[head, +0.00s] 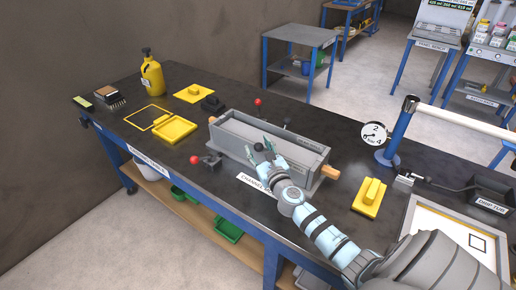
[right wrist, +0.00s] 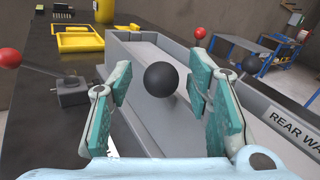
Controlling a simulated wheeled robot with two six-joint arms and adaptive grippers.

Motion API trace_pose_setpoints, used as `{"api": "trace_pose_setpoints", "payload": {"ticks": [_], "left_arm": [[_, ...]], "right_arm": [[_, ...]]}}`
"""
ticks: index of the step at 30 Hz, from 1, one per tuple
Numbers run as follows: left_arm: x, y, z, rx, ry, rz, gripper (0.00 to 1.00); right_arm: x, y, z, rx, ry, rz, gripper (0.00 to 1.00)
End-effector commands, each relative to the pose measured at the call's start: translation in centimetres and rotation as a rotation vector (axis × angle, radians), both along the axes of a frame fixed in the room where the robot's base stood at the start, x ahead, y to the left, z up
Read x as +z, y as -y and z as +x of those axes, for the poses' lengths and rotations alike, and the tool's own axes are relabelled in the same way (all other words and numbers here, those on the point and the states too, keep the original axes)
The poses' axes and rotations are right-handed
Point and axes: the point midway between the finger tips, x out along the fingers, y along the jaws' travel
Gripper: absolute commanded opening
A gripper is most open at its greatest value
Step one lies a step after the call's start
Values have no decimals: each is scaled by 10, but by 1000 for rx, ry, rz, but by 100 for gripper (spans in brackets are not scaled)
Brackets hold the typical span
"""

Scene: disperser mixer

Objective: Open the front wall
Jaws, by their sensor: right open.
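A long grey trough sits on the black bench. Its front wall (head: 232,159) is the long side nearest me and stands upright; in the right wrist view its rear wall (right wrist: 300,128) is labelled. My right gripper (head: 258,147) is open over the front part of the trough. In the right wrist view a black ball knob (right wrist: 168,79) shows between the open fingers (right wrist: 163,92), with gaps on both sides; whether either finger touches it I cannot tell. A red-knobbed clamp (head: 194,160) stands in front of the trough. My left gripper is out of view.
Another red knob (head: 257,102) stands behind the trough. Left are a yellow tray (head: 174,128) and a yellow bottle (head: 152,73). Right are a yellow block (head: 370,194), a dial gauge (head: 374,134) and a white framed board (head: 452,232). The bench before the trough is mostly clear.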

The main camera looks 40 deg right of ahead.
Motion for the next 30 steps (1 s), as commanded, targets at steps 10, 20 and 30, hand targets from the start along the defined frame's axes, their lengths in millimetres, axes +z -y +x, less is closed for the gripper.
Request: {"api": "trace_pose_setpoints", "payload": {"ticks": [10, 20, 30], "left_arm": [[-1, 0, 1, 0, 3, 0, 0], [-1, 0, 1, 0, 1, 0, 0], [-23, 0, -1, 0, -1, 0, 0]], "right_arm": [[0, 3, 8, 0, -1, 1, 46], [0, 2, 8, 0, -1, 1, 0], [-9, -5, 6, 2, 21, -64, 0]]}}
